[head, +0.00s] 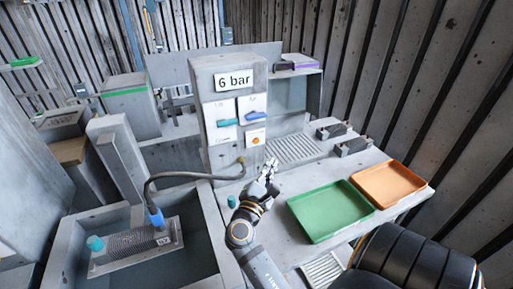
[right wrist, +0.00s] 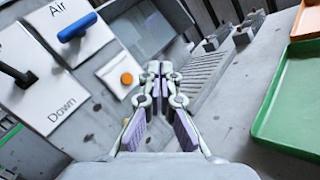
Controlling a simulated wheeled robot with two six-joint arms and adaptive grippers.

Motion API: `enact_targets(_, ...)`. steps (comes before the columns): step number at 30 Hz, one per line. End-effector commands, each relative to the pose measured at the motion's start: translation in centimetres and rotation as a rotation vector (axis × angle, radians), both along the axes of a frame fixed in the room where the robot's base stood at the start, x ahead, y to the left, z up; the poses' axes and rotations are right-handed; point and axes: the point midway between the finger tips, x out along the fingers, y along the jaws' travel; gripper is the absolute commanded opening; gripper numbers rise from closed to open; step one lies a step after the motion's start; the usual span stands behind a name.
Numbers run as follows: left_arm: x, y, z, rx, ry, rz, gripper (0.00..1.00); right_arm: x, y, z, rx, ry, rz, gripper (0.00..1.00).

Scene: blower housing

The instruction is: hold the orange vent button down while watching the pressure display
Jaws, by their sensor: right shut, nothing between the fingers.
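The orange vent button (head: 256,141) sits on a small white plate low on the front of the grey control box (head: 199,72). The pressure display (head: 234,80) on top of that box reads "6 bar". My right gripper (head: 271,163) is shut and empty, in front of and below the button. In the right wrist view its fingertips (right wrist: 159,68) are together and look apart from the button. My left gripper is not in view.
A blue lever (head: 256,116) and a teal lever (head: 226,122) are above the button. A green tray (head: 328,211) and an orange tray (head: 389,184) lie on the table at right. A dark hose (head: 190,177) runs left to a blue fitting over a grey basin.

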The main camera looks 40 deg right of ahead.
Motion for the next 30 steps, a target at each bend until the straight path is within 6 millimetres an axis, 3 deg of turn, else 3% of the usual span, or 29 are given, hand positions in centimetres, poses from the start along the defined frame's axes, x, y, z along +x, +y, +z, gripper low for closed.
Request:
enact_targets(9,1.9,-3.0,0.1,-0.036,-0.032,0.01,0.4,0.3,-0.1,0.1,-0.001,0.0,0.001,0.0)
enact_targets(18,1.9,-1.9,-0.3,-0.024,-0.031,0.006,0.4,3.8,-1.1,0.1,-0.003,-0.002,0.002,0.0)
enact_targets(30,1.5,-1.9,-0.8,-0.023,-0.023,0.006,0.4,8.0,-2.5,0.1,0.0,-0.001,0.001,0.0)
